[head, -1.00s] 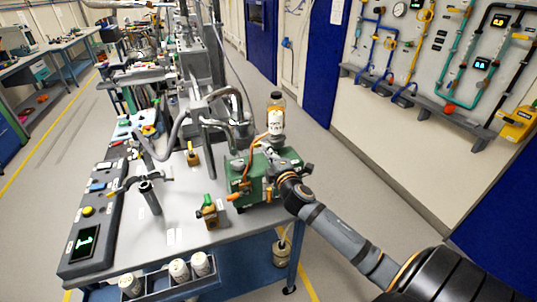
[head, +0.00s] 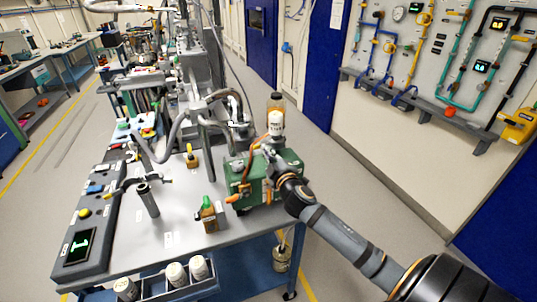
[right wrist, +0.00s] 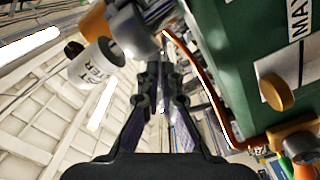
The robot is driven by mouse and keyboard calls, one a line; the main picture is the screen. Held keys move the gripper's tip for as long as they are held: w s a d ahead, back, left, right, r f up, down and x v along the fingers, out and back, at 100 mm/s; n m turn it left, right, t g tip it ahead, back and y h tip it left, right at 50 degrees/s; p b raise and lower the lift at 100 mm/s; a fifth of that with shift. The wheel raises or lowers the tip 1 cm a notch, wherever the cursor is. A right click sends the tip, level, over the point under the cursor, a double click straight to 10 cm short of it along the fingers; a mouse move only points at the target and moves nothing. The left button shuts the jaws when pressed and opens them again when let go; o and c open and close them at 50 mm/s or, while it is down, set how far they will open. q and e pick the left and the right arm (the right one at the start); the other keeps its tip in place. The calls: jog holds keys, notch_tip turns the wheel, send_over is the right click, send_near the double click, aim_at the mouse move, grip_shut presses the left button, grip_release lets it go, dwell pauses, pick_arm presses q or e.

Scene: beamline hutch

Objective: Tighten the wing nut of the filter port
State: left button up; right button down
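The green pump box (head: 258,193) stands at the right end of the bench, with an orange hose on its front. A white-labelled filter bottle (head: 276,124) with an amber top rises behind it. In the right wrist view a white filter cylinder (right wrist: 97,66) is at upper left, and the green box (right wrist: 245,60) with a brass knob (right wrist: 277,92) is at right. I cannot pick out the wing nut with certainty. My right gripper (head: 268,151) is over the box near the bottle's base. Its fingers (right wrist: 162,75) are apart, with nothing clearly between them. My left gripper is out of view.
The orange hose (right wrist: 205,85) runs close beside the right fingers. A small brass valve with a green top (head: 209,216) and a clamp post (head: 148,200) stand on the bench (head: 185,246). A control panel (head: 90,217) lines the left edge. Open floor lies right.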

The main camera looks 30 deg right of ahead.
jog(key=shift+f, duration=0.3)
jog(key=c, duration=1.8)
grip_release()
jog(key=shift+c, duration=0.2)
jog(key=shift+s+r, duration=0.1)
jog(key=shift+r, duration=0.1)
jog(key=v, duration=1.2)
jog(key=shift+a, duration=0.1)
